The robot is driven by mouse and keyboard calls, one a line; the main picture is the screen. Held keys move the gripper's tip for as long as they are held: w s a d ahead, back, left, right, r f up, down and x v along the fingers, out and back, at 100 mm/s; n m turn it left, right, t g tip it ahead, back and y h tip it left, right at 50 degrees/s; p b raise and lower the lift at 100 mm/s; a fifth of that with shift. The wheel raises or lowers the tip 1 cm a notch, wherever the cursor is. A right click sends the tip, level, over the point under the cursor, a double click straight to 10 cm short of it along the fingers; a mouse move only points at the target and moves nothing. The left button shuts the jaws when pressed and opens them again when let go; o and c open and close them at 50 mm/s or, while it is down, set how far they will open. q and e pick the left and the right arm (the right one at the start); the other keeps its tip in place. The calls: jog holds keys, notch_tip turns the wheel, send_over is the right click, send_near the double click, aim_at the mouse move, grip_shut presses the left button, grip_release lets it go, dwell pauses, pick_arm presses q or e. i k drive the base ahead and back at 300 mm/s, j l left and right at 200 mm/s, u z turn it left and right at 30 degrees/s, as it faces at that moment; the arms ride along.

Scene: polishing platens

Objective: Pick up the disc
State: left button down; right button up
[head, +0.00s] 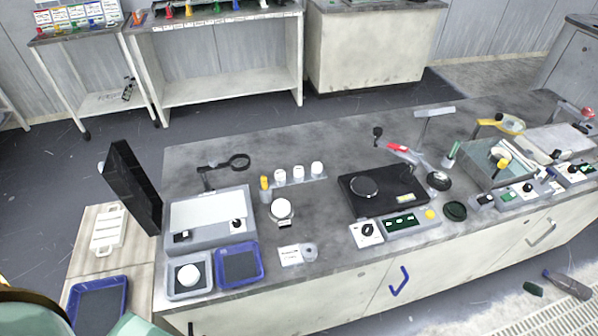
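Several round pieces could be the disc, and I cannot tell which one is meant. A white disc (188,274) lies in a small grey tray at the bench's front left. A pale round piece (281,208) sits on a small stand right of the grey box. A glassy round piece (363,187) lies on the black platen unit (384,190). A dark green round piece (455,211) lies near the front edge, right of the control panel. Neither of my grippers shows in the head view.
A blue tray (240,264) stands beside the grey tray. A tall black panel (131,187) rises at the bench's left end. A magnifier (238,162), white pots (298,173) and a clear-sided box (497,164) stand on the bench. Bare bench top (325,230) shows mid-bench.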

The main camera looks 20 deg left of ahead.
aim_at(280, 207)
jog(key=u, duration=0.4)
jog(key=i+l+u, duration=0.1)
jog(key=u, duration=0.35)
jog(key=l+u, duration=0.2)
jog(key=u, duration=0.2)
